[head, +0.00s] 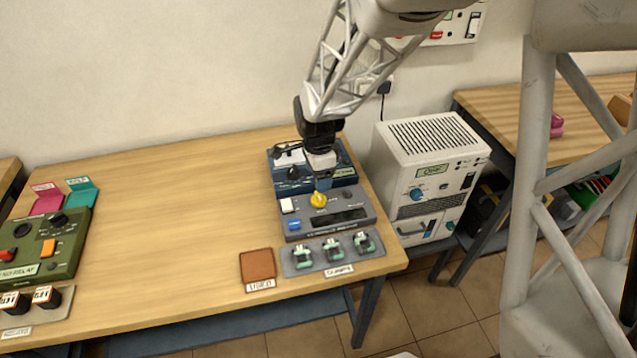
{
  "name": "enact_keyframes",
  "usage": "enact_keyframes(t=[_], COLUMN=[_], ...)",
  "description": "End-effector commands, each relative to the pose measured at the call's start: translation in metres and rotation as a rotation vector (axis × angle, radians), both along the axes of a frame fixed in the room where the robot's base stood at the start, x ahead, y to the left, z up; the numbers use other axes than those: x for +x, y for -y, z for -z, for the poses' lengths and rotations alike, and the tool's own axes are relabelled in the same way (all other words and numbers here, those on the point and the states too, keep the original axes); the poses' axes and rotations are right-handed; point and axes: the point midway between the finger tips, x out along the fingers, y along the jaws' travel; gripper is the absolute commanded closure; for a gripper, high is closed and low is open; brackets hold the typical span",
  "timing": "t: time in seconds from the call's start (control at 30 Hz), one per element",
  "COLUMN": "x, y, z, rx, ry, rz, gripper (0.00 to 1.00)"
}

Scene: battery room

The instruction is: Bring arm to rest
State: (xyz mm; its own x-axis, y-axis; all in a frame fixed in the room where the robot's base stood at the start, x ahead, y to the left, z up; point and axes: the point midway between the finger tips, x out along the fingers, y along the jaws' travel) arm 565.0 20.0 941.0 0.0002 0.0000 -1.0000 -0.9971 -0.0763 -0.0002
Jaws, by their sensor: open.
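My gripper (322,182) hangs from my lattice arm, pointing down over the blue-grey control device at the right end of the wooden table. Its fingertips are small in the head view, just above the device's yellow knob (318,200); I cannot tell whether they touch it. Nothing shows between the fingers. The grey device (350,203) has a white switch, a blue button and a dark display. A darker blue unit (283,178) stands behind it, partly hidden by my gripper.
In front of the device are a grey tray (290,271) with several green clamps and a brown pad (257,264). A green relay box (40,245) stands at the table's left. A white cabinet (400,165) stands right of the table. The table's middle (170,220) is clear.

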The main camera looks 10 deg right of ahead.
Motion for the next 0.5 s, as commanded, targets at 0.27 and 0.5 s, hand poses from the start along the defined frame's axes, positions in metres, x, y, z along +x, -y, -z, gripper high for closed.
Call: enact_keyframes(t=[0.27, 0.5], x=[-0.0002, -0.0001], y=[0.0000, 0.0000], z=[-0.0111, -0.0110], rx=[0.000, 0.000], ry=[0.000, 0.000], rz=[0.000, 0.000], gripper=[0.31, 0.31])
